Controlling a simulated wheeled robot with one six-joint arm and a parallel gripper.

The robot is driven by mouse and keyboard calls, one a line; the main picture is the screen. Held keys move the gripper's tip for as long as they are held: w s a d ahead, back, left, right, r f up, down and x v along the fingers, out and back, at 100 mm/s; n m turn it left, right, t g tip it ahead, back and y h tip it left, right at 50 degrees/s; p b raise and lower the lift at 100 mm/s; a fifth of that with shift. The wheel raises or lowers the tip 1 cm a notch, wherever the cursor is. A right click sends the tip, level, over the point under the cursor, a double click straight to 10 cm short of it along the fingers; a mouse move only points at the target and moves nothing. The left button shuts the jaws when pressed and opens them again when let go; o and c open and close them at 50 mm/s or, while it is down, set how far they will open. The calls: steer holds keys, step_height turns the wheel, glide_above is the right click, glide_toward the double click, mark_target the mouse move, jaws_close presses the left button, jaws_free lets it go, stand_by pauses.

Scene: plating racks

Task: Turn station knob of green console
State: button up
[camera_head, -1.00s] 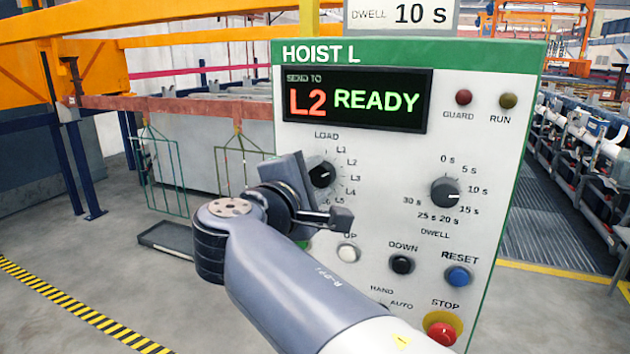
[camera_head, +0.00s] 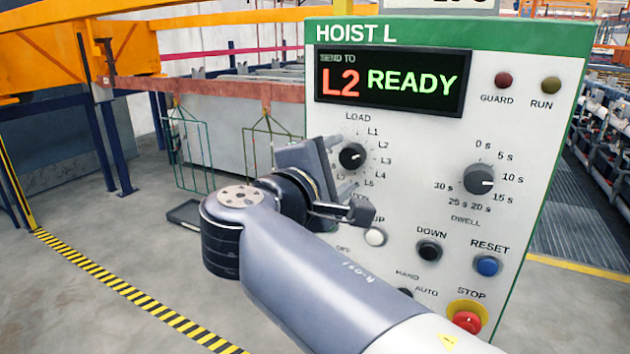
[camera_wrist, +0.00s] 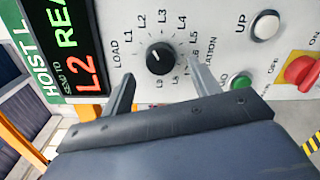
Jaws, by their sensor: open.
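The green-edged console (camera_head: 325,33) is labelled HOIST L, and its display (camera_head: 390,83) reads "SEND TO L2 READY". The station knob (camera_head: 352,156) is a round black dial with a white pointer, ringed by LOAD and L1 onward. It also shows in the wrist view (camera_wrist: 160,58), ahead of and between my fingers. My gripper (camera_wrist: 152,93) is open and empty, its two fingers apart on either side of the knob in that view. I cannot tell whether they touch the panel. In the head view my wrist hides the labels below the knob and most of the fingers.
The dwell knob (camera_head: 479,179) is right of the station knob. Below are a white UP button (camera_head: 375,236), black DOWN button (camera_head: 429,250), blue RESET button (camera_head: 487,265) and red STOP button (camera_head: 467,321). Floor on the left is open, with a striped line (camera_head: 130,293).

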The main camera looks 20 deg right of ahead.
mark_target(349, 159)
steer(key=v, duration=0.7)
steer(key=shift+s+a, duration=0.2)
steer(key=shift+a, duration=0.05)
steer(key=shift+d, duration=0.1)
stand_by(0.4)
steer(key=shift+x, duration=5.4)
